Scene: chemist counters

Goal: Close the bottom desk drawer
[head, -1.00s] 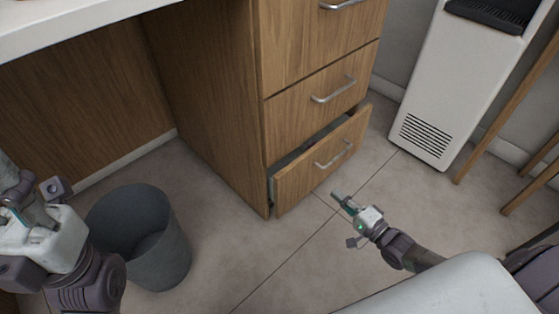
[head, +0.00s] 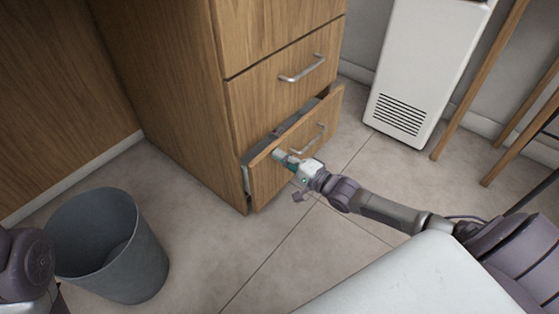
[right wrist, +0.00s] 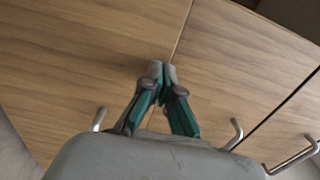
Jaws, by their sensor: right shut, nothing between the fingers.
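The bottom desk drawer (head: 328,114) is partly open in the head view. Its wooden front stands out from the cabinet, and a dark gap shows along its top edge. Its metal handle (head: 309,141) is on the front. My right gripper (head: 280,156) is shut and empty, with its tips at the drawer front, left of the handle. I cannot tell whether they touch it. In the right wrist view, the closed fingertips (right wrist: 163,69) point at wooden fronts with metal handles on both sides. My left gripper is out of view; only part of my left arm shows at the lower left.
The closed drawer above (head: 285,78) sits flush in the cabinet. A grey bin (head: 105,250) stands on the floor at left. A white floor unit (head: 420,60) and wooden legs (head: 480,75) stand at right. Tiled floor in front of the cabinet is clear.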

